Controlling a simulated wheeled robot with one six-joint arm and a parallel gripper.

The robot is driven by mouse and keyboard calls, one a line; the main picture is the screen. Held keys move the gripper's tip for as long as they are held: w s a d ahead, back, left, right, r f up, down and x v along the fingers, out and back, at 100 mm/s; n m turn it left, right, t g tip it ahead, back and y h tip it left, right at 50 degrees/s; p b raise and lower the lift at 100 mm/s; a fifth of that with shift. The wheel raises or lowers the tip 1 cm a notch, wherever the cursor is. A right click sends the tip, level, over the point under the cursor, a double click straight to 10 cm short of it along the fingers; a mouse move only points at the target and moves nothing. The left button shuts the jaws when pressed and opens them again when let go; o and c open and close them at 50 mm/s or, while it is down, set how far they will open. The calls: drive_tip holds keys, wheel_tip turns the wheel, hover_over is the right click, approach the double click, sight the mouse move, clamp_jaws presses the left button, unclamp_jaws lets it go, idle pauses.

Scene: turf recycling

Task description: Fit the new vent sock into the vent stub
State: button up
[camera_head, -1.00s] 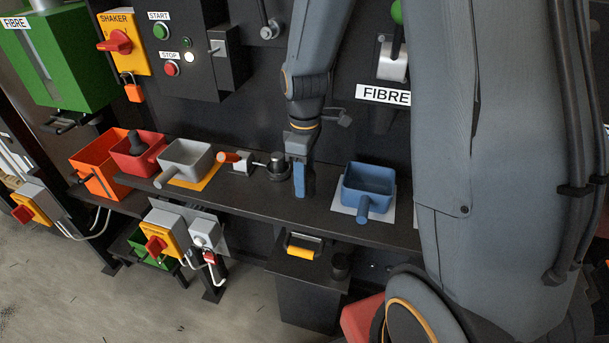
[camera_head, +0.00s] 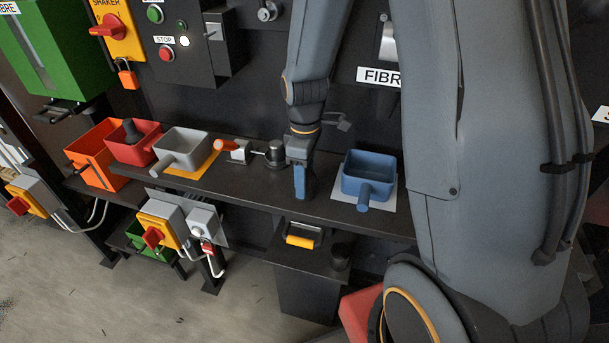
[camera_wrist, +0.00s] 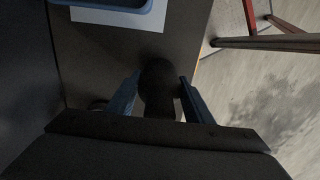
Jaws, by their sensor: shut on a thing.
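My gripper (camera_head: 303,185) is over the long dark shelf, left of the blue tub, with its blue fingers pointing down. In the wrist view a dark, rounded piece (camera_wrist: 158,88) is between the fingers. I take it to be the new vent sock; the head view does not show it. A black round fitting (camera_head: 274,154) stands on the shelf just left of my gripper, joined by a rod to a grey block with an orange handle. A dark short cylinder (camera_head: 341,256) is on the lower ledge. I cannot tell which of these is the vent stub.
The blue tub (camera_head: 368,176) sits on a white sheet right of my gripper. A grey tub (camera_head: 182,147), a red bin (camera_head: 132,150) holding a black piece, and an orange bin (camera_head: 97,160) stand to the left. A yellow-handled part (camera_head: 302,240) sits below the shelf.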

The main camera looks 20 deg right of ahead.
drive_tip(key=shift+f, duration=0.1)
drive_tip(key=o, duration=1.2)
drive_tip(key=shift+o, duration=0.2)
drive_tip(key=shift+r+b, duration=0.85)
drive_tip(key=shift+r, duration=3.05)
